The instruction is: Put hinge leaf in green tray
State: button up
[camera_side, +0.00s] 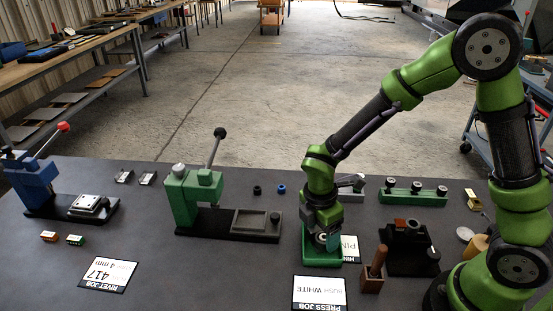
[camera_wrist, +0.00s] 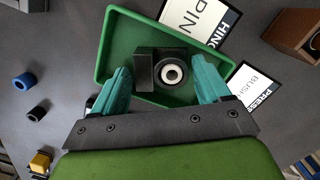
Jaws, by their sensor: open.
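The green tray (camera_side: 322,264) lies on the dark bench below my gripper (camera_side: 328,242), and its rim shows in the wrist view (camera_wrist: 111,42). The hinge leaf (camera_wrist: 146,72), a dark piece with a white ring in its round end, appears inside the tray, near its middle. My gripper (camera_wrist: 163,84) is open, with one teal finger on each side of the leaf and a gap visible on both sides. In the side view my gripper hides the leaf. I cannot tell the exact height of the fingertips above the tray floor.
A green press (camera_side: 192,198) stands left of the tray, and a blue press (camera_side: 32,180) is farther left. A brown block with a handle (camera_side: 373,270) and a black fixture (camera_side: 408,245) stand close on the right. Printed cards (camera_side: 320,293) lie beside the tray.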

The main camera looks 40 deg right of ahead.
notch_tip(320, 180, up, 11)
jog(key=a, duration=0.1)
notch_tip(320, 180, up, 7)
jog(key=m+t+y, duration=0.1)
jog(key=m+t, duration=0.1)
jog(key=m, duration=0.5)
send_over(316, 236)
jog(key=s+d, duration=0.3)
jog(key=s+d+r+m+t+y, duration=0.2)
jog(key=s+r+m+t, duration=0.3)
jog(key=m, duration=0.8)
jog(key=shift+s+d, duration=0.55)
jog(key=shift+s, duration=0.15)
